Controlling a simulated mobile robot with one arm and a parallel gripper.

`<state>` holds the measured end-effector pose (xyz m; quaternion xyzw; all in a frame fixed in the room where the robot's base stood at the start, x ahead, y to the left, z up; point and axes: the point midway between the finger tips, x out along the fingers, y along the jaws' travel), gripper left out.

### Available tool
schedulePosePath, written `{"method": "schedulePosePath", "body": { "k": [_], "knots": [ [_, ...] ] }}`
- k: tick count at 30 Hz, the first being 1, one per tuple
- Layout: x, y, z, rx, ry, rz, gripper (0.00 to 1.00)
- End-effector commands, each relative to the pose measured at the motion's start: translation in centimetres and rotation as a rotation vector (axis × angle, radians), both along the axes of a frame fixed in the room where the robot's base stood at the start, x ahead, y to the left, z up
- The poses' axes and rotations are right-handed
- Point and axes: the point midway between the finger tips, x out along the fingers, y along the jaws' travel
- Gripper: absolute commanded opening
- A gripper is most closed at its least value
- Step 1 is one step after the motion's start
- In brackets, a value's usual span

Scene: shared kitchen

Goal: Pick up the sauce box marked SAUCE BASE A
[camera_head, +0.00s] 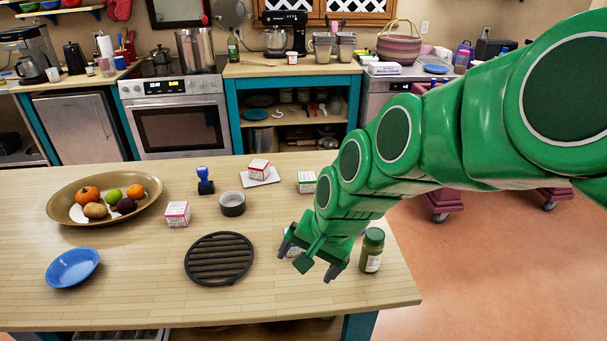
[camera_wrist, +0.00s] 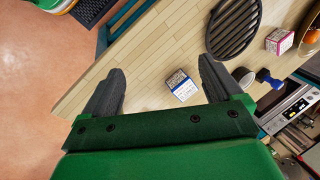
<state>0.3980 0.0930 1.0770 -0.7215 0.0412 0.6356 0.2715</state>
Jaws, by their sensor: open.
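Several small white boxes with coloured print stand on the wooden island top; I cannot read which says SAUCE BASE A. A blue-printed box (camera_wrist: 182,85) lies between and beyond my fingers in the wrist view; in the head view my gripper mostly hides it. A red-printed box (camera_head: 177,214) stands left of centre. Another red-printed box (camera_head: 259,169) sits on a white square dish (camera_head: 268,180). A green-printed box (camera_head: 306,182) is near the back edge, beside my arm. My gripper (camera_head: 310,261) is open and empty above the right part of the top; its fingers (camera_wrist: 163,68) are spread.
A green-lidded jar (camera_head: 371,252) stands close right of my gripper. A black round grate (camera_head: 219,259) lies to its left. A dark bowl (camera_head: 232,204), blue stamp (camera_head: 205,182), fruit bowl (camera_head: 65,209) and blue bowl (camera_head: 72,268) are farther left. The front right of the top is clear.

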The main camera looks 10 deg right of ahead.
Motion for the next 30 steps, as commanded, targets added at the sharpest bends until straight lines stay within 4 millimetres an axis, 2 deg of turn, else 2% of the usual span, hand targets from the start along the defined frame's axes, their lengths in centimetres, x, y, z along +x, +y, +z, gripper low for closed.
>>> {"method": "schedulePosePath", "body": {
  "k": [6,15,23,30],
  "knots": [
    [7.2,4.1,-0.2,0.214,-0.046,-0.255,0.93],
    [16.8,7.3,-0.4,0.542,-0.048,-0.664,0.93],
    [24.7,7.3,-1.6,0.833,-0.006,-1.051,0.93],
    [31.1,4.6,-4.2,1.101,0.038,-1.429,0.93]
  ]
}}
